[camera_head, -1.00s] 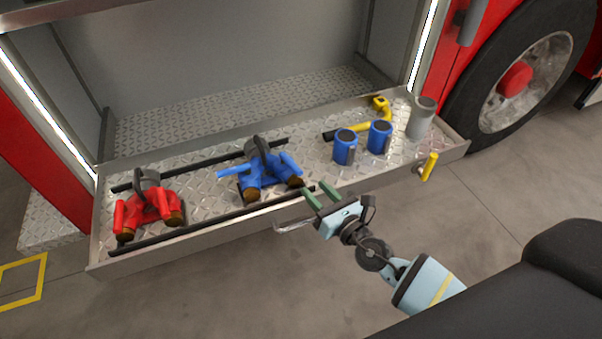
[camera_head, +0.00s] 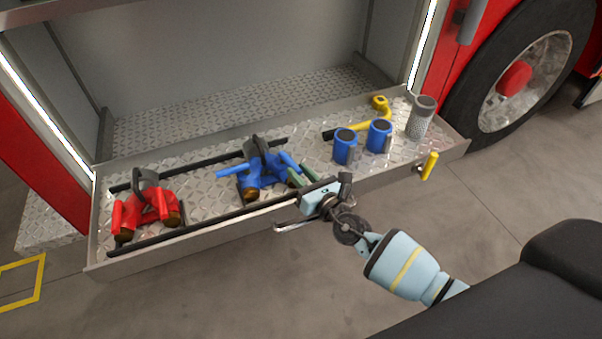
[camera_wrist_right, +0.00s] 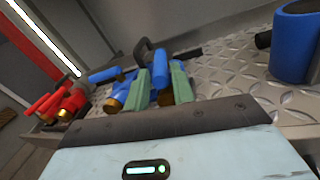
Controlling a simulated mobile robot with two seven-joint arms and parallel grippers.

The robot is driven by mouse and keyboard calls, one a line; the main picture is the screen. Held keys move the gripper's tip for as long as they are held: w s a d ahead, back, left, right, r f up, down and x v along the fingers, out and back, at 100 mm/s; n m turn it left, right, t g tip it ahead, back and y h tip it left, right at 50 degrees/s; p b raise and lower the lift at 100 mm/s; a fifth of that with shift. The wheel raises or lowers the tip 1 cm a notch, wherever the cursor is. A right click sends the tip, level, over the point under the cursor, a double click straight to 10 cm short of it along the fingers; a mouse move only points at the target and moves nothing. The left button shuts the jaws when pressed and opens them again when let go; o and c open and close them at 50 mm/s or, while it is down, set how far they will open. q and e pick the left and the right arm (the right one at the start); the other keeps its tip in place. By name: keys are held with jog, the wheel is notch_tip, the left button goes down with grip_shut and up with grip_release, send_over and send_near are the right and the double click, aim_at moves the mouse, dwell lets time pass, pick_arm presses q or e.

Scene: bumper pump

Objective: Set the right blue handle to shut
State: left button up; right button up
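The blue divider (camera_head: 262,176) lies on the metal tray (camera_head: 215,236), with a black carrying grip on top. Its left blue handle (camera_head: 232,171) points out to the left. Its right blue handle (camera_head: 289,162) slants over the right side, just behind my fingers. My right gripper (camera_head: 301,177) has green fingers apart, at the divider's right side. In the right wrist view the fingers (camera_wrist_right: 161,86) stand apart, with blue divider parts (camera_wrist_right: 162,74) showing between and beyond them. I cannot tell whether they touch the handle. My left gripper is not in view.
A red divider (camera_head: 148,205) lies at the tray's left. Two blue couplings (camera_head: 346,148), a grey cylinder (camera_head: 420,118) and a yellow-and-black tool (camera_head: 362,124) stand or lie at the right. A black rail (camera_head: 190,229) runs near the front, with a metal handle (camera_head: 287,225) on the tray's front edge.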

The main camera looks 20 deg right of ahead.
grip_shut()
jog(key=b, duration=0.1)
jog(key=d+n+y+b, duration=0.1)
jog(key=b, duration=0.1)
jog(key=shift+w+f, duration=0.1)
jog(key=shift+f, duration=0.2)
jog(key=shift+d+r+g+y+b, duration=0.1)
jog(key=shift+g+y+b, duration=0.3)
jog(key=shift+y+b, duration=0.25)
jog(key=shift+w+r+n, duration=0.1)
jog(key=shift+r+n, duration=0.05)
jog(key=shift+n, duration=0.15)
jog(key=shift+o, duration=1.9)
grip_release()
jog(key=v, duration=0.8)
